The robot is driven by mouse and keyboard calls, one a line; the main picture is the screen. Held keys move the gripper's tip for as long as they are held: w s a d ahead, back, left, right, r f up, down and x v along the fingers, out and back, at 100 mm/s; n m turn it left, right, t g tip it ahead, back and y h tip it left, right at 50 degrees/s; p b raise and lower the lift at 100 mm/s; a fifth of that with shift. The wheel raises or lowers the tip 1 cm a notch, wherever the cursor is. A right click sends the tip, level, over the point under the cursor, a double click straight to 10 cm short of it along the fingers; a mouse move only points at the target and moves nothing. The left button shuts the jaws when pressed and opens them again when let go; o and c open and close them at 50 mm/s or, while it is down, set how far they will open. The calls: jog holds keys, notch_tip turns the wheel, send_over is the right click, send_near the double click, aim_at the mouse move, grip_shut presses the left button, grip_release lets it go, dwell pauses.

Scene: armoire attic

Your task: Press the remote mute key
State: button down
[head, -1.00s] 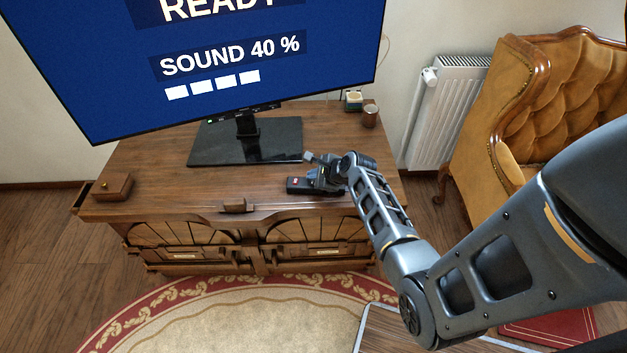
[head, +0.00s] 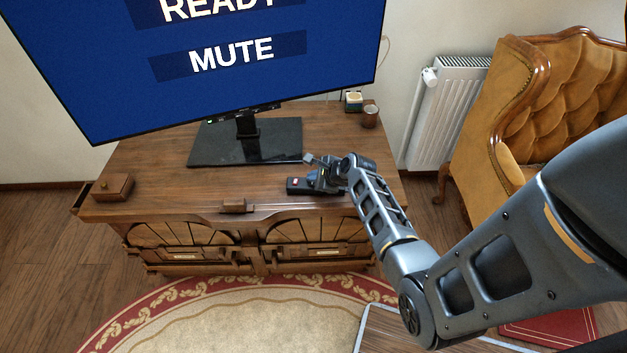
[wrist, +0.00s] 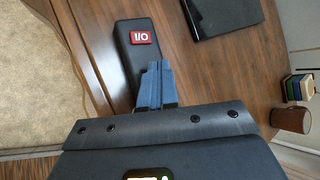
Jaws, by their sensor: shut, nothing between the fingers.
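The remote (head: 297,185) is a small black box lying on the wooden cabinet top, with a red key marked I/O (wrist: 140,38) at one end. My gripper (wrist: 155,70) is shut and empty, its blue fingertips over the remote's other part in the wrist view. The mute key is hidden under the fingers, and I cannot tell whether the tips touch it. In the head view my gripper (head: 316,178) sits right at the remote. The TV screen (head: 235,60) is blue and reads READY, with MUTE below it.
The TV's black base (head: 215,150) stands behind the remote on the cabinet (head: 160,190). A small wooden box (head: 112,187) is at the left. A brown cup (head: 370,116) and a small stacked item (head: 353,100) stand at the back right.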

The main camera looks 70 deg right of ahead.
jog(key=shift+r+p, duration=0.7)
notch_tip(320, 180, up, 5)
jog(key=p, duration=0.5)
dwell(0.8)
jog(key=s+a+r+n+t, duration=0.1)
jog(key=s+a+r+n, duration=0.1)
jog(key=s+a+n, duration=0.45)
jog(key=s+a+r+n, duration=0.1)
jog(key=a+n, duration=0.3)
jog(key=a, duration=0.6)
jog(key=s+a+r+n+t, duration=0.1)
jog(key=s+a+r+n, duration=0.15)
jog(key=a+n, duration=0.45)
jog(key=s+a+r+n+t+y, duration=0.1)
jog(key=s+a+r+n, duration=0.3)
jog(key=r, duration=0.3)
jog(key=s+a+r+n+t+y, duration=0.1)
jog(key=s+a+r+n+t, duration=0.1)
jog(key=a+r+n, duration=0.3)
jog(key=s+a+r+n+t+y, duration=0.1)
jog(key=s+a+r+n, duration=0.4)
jog(key=r, duration=0.6)
jog(key=shift+s+a+r+n+t+y+b, duration=0.25)
jog(key=shift+a+n+t+y+b, duration=0.2)
jog(key=shift+a, duration=0.25)
